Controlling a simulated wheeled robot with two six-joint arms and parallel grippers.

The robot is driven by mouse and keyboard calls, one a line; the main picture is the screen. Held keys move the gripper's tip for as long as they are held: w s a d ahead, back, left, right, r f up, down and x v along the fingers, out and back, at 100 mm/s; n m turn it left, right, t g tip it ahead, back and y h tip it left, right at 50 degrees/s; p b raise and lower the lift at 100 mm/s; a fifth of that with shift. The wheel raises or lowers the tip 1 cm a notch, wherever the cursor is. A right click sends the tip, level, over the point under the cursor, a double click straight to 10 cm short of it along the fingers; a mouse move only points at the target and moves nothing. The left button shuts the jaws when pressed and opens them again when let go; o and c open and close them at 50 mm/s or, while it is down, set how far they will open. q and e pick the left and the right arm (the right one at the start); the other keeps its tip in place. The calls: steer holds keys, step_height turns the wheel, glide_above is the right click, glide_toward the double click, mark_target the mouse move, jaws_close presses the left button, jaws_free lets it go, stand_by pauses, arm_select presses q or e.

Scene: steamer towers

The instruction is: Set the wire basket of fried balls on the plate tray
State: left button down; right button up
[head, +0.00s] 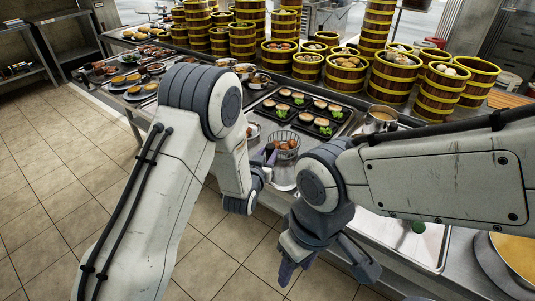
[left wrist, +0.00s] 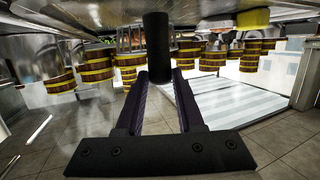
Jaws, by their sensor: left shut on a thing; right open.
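The wire basket (head: 286,146) holds several brown fried balls and sits just in front of the dark plate tray (head: 346,127). My left gripper (head: 269,155) is beside the basket, at its near left. It is shut on the basket's black handle (left wrist: 158,48), which stands between the fingers in the left wrist view. I cannot tell how far the basket is above the counter. The tray carries several black plates with buns and greens. My right gripper (head: 322,268) is open and empty, low in front of the counter, with its fingers spread.
Stacked bamboo steamers (head: 385,75) crowd the back and right of the counter. A metal pot (head: 380,118) stands right of the tray. Small dishes of food (head: 130,80) fill the left end. A large pan of yellow liquid (head: 515,255) is at the lower right. Tiled floor is clear at left.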

arm_select(q)
steer(key=shift+f+b, duration=0.5)
steer(key=shift+f, duration=0.1)
stand_by(0.6)
steer(key=shift+c, duration=2.2)
jaws_free()
steer(key=shift+f, duration=0.15)
steer(key=p+v, duration=0.1)
steer(key=v, duration=0.9)
steer(key=shift+s, duration=0.25)
steer(key=shift+a, duration=0.15)
